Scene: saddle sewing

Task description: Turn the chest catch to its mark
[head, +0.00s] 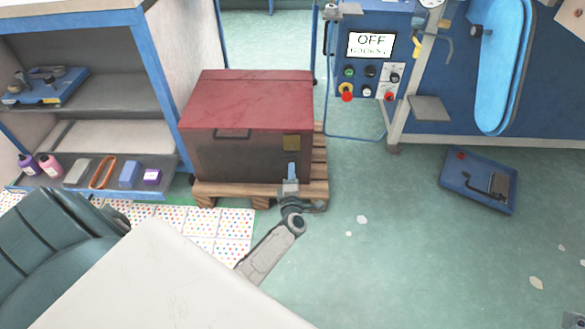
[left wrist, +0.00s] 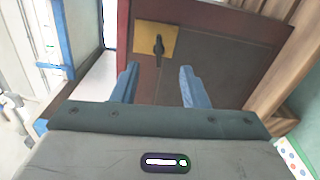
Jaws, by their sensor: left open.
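The chest (head: 245,150) has a red lid and a dark brown front, and it stands on a wooden pallet. A brass plate (head: 292,142) is on the right part of its front. In the left wrist view a dark catch (left wrist: 158,46) sits on the brass plate (left wrist: 180,42), its long part roughly upright in the picture. I cannot make out a mark. My left gripper (head: 291,172) is in front of the chest just below the plate. Its two blue fingers (left wrist: 155,86) are apart and empty, with the catch beyond their tips, not touched. My right gripper is not in view.
A shelf unit (head: 95,135) with bottles and boxes stands left of the chest. The wooden pallet (head: 318,170) sticks out at right. A blue machine with a control panel (head: 370,60) stands at back right. A blue tray (head: 480,180) lies on the open green floor.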

